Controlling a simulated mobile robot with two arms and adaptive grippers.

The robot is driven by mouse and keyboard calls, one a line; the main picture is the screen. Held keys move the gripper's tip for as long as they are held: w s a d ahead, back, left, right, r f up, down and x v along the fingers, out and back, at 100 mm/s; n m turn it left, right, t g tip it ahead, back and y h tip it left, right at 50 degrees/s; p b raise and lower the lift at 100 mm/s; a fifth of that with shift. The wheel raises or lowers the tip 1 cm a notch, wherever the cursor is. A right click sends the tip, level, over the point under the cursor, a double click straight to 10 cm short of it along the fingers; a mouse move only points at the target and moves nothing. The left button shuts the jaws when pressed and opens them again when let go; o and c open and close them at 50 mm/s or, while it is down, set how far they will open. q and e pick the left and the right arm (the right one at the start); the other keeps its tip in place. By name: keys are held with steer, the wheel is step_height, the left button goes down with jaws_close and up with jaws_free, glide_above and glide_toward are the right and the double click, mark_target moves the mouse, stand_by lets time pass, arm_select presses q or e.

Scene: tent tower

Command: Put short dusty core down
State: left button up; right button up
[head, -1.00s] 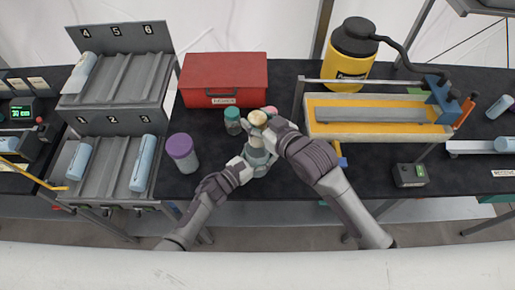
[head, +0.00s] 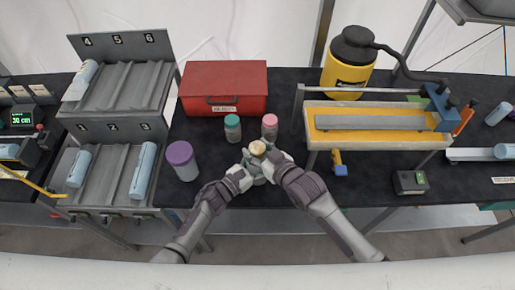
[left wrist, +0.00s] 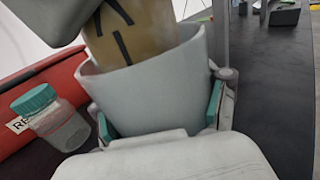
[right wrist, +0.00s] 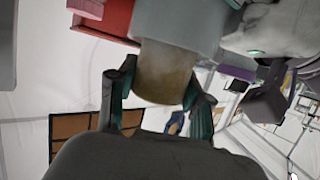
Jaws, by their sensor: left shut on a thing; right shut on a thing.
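The short dusty core (head: 258,147) is a tan cylinder, and its pale round top shows in the head view. In the left wrist view the core (left wrist: 135,40) has black marks and its lower part is hidden inside a pale grey cup (left wrist: 145,90). My left gripper (head: 246,166) is shut on the cup, with its teal-edged fingers on both sides of it. My right gripper (head: 275,162) is shut on the core, which also shows between its fingers in the right wrist view (right wrist: 163,75). Both grippers are close together above the dark table's front part.
A teal-lidded jar (head: 232,128) and a pink-lidded jar (head: 270,127) stand behind the grippers, before a red box (head: 224,88). A purple-lidded jar (head: 183,161) stands left. A yellow-and-grey bench device (head: 375,122) stands right. Some table right of the grippers is clear.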

steer(key=shift+f, duration=0.5)
steer(key=o, duration=1.3)
steer(key=shift+r, duration=0.25)
steer(key=v, duration=1.2)
steer(key=shift+r, duration=0.3)
arm_select(q)
steer(key=o, duration=1.2)
steer(key=shift+c, duration=0.2)
